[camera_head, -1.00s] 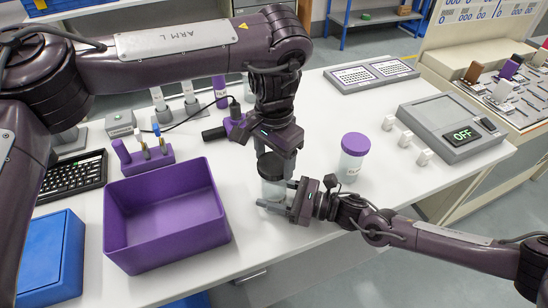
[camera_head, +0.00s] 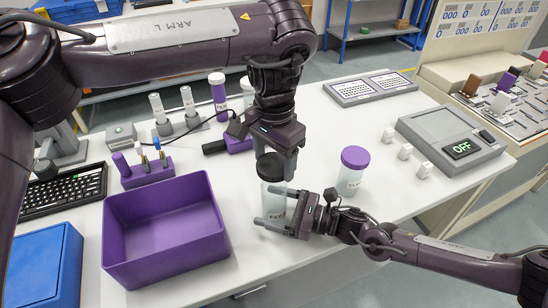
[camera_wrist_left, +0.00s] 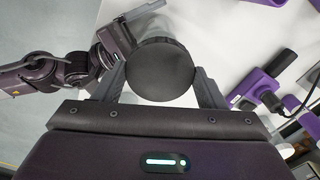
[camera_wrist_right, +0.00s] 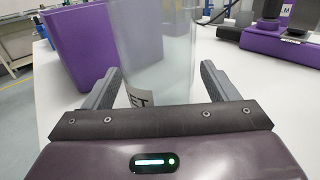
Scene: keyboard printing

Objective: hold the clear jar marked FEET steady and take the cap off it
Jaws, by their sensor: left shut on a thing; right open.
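The clear jar (camera_head: 273,200) stands upright with its black cap (camera_head: 270,166) on top; I see no gap between them. Its printed label shows only partly in the right wrist view (camera_wrist_right: 140,97). My left gripper (camera_wrist_left: 163,85) points down from above and is shut on the black cap, one finger on each side. It also shows in the head view (camera_head: 275,165). My right gripper (camera_head: 272,208) is open, its fingers on either side of the jar's lower body and apart from it in the right wrist view (camera_wrist_right: 160,85). The jar's base is hidden.
A purple-capped jar (camera_head: 352,172) stands to the right of it. A purple bin (camera_head: 165,255) lies left. Behind are a pen stand (camera_head: 147,173), several bottles and a purple device (camera_head: 238,142). White blocks and a grey OFF panel (camera_head: 452,130) lie right. The white table's front edge is near.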

